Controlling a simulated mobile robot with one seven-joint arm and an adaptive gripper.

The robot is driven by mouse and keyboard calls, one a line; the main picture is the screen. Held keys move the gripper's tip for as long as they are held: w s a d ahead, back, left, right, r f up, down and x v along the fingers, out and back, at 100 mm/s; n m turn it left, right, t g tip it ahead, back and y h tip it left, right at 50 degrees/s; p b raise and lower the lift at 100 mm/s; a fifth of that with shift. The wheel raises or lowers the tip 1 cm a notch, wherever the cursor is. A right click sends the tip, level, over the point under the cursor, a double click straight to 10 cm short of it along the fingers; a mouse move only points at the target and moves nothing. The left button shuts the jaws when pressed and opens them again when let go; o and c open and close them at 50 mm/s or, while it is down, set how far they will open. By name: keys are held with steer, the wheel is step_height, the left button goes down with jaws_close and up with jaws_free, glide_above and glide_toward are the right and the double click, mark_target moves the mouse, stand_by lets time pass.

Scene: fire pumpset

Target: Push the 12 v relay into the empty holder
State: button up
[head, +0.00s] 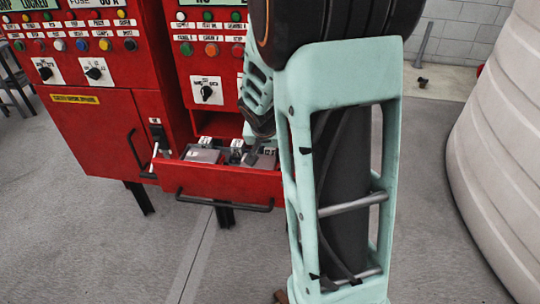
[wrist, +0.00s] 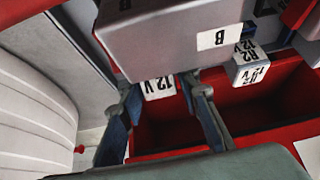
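In the wrist view, the two dark fingers of my gripper (wrist: 163,92) stand apart with a white relay labelled 12 V (wrist: 159,86) between their tips. I cannot tell whether both fingers press on it. The relay lies against the front of a grey block labelled B (wrist: 175,38), which hides part of it. Another white relay labelled 12 V (wrist: 250,70) stands to the right. In the head view, my arm reaches the open red drawer (head: 222,182) and hides my fingertips. A grey block (head: 203,155) shows in the drawer. I cannot make out the empty holder clearly.
The red control cabinet (head: 98,110) with knobs and buttons stands behind the drawer. The drawer has a dark handle bar (head: 225,204) in front. A large ribbed white tank (head: 500,150) stands at the right. Grey floor (head: 110,250) is clear in front.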

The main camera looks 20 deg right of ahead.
jaws_close()
steer(key=shift+r, duration=0.15)
